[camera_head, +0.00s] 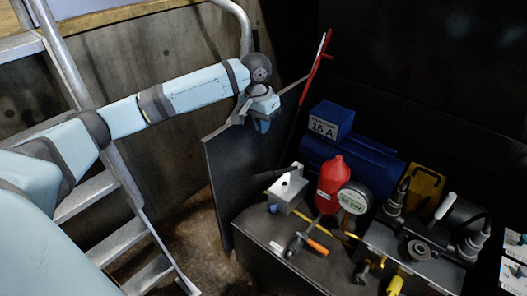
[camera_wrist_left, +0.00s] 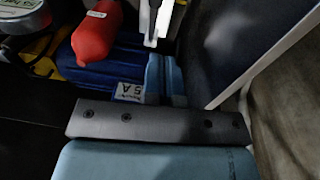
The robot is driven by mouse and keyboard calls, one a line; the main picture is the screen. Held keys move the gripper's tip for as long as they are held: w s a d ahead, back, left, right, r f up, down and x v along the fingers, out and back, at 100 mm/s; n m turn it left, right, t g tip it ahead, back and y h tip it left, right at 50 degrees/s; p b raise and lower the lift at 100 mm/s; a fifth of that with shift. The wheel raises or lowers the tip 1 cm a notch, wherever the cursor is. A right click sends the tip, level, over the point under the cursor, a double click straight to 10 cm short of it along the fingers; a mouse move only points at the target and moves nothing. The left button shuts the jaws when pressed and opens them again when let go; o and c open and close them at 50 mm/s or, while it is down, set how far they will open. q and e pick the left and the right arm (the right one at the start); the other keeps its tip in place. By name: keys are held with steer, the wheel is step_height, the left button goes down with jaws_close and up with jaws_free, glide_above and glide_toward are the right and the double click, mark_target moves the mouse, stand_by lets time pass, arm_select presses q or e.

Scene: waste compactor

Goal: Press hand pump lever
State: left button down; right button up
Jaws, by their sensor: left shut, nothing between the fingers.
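A long thin red lever (camera_head: 316,66) with a pale upper end stands tilted behind the dark panel; its lower end is lost in shadow. I cannot tell for sure whether it is the hand pump lever. A grey metal block (camera_head: 287,189) with a dark rod on its left side sits on the bench, and may be the pump body. My right gripper is not in view.
A red bottle (camera_head: 332,181), which also shows in the wrist view (camera_wrist_left: 97,32), stands beside a round gauge (camera_head: 355,198). A blue motor (camera_head: 350,165) lies behind. The dark upright panel (camera_head: 237,165) is at the bench's left. A metal ladder (camera_head: 125,237) stands left.

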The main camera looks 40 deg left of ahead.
arm_select(q)
steer(key=f+b, duration=0.1)
steer(key=f, duration=0.3)
steer(key=f+b, duration=0.1)
steer(key=f, duration=0.3)
steer(key=d+f+b, duration=0.1)
steer(key=f, duration=0.3)
steer(key=shift+s+b, duration=0.25)
steer(key=shift+b, duration=0.15)
steer(key=shift+s+d+f, duration=0.15)
steer(key=shift+s+f, duration=0.15)
steer(key=shift+f, duration=0.15)
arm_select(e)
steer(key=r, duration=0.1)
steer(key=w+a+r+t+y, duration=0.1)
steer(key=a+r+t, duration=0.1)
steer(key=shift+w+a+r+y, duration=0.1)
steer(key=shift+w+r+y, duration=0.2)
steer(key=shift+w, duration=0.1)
arm_select(q)
steer(key=shift+s+p, duration=0.15)
steer(key=shift+p, duration=0.15)
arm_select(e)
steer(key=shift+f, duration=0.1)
